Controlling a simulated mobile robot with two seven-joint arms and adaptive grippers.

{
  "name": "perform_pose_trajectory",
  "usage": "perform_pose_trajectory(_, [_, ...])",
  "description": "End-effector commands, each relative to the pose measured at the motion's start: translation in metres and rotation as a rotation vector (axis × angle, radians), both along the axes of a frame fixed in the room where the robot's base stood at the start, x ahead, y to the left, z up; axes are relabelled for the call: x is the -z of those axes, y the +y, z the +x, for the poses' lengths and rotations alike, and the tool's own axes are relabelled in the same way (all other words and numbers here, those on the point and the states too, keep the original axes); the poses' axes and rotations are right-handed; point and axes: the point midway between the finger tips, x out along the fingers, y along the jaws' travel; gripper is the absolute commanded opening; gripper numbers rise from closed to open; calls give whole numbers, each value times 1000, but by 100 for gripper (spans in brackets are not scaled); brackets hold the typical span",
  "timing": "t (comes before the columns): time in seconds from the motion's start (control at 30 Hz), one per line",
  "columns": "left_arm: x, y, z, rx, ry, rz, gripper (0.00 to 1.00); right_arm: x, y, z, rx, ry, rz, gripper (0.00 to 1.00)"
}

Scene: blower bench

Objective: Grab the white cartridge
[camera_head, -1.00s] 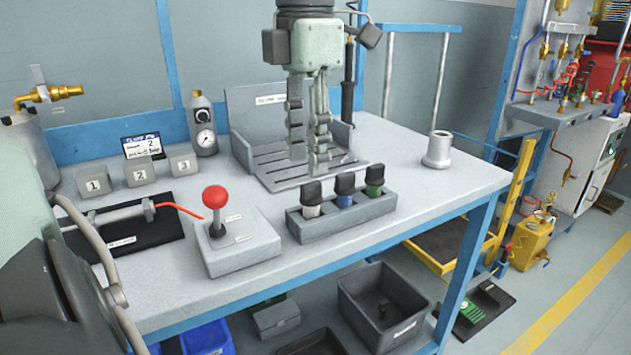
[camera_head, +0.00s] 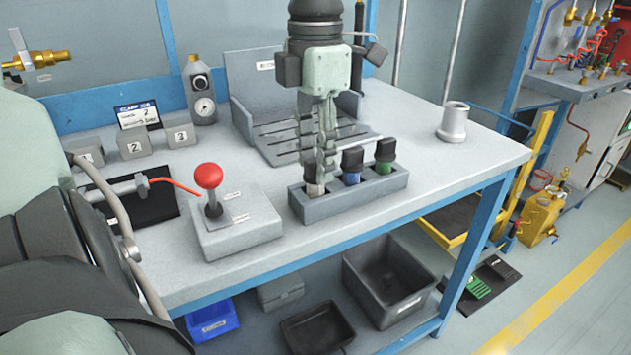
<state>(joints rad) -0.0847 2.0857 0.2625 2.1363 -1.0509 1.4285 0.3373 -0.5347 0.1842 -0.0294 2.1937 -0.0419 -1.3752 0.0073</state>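The white cartridge (camera_head: 314,190) stands in the left slot of a grey rack (camera_head: 352,205) near the bench's front edge. Only a small pale part of it shows; its top is hidden by my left gripper (camera_head: 318,172). The gripper points straight down, with its fingertips at the cartridge's top, overlapping it in the picture. I cannot tell whether the fingers are apart from it or closed on it. A blue cartridge (camera_head: 351,168) and a green cartridge (camera_head: 385,158), both black-capped, stand upright in the other slots. My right gripper is not in view.
A red-knobbed lever box (camera_head: 238,232) stands left of the rack. Numbered blocks (camera_head: 134,145), a gauge bottle (camera_head: 202,95) and a slotted grey fixture (camera_head: 240,118) are behind. A grey cup (camera_head: 453,122) stands to the right. The bench (camera_head: 440,165) is clear between rack and cup.

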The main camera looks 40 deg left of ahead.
Motion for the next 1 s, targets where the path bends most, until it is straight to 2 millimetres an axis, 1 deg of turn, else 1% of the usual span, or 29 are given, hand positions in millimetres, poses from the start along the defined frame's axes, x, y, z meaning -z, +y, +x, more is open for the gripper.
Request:
perform_pose_trajectory(0.23, [2,0,0,0,-1,1,37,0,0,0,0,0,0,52])
perform_pose_trajectory(0.53, [1,0,0,0,-1,1,0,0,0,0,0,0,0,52])
perform_pose_trajectory(0.87, [1,0,0,0,-1,1,0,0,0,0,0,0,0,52])
perform_pose_trajectory(1.0, [-3,0,1,-1,-2,0,0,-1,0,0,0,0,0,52])
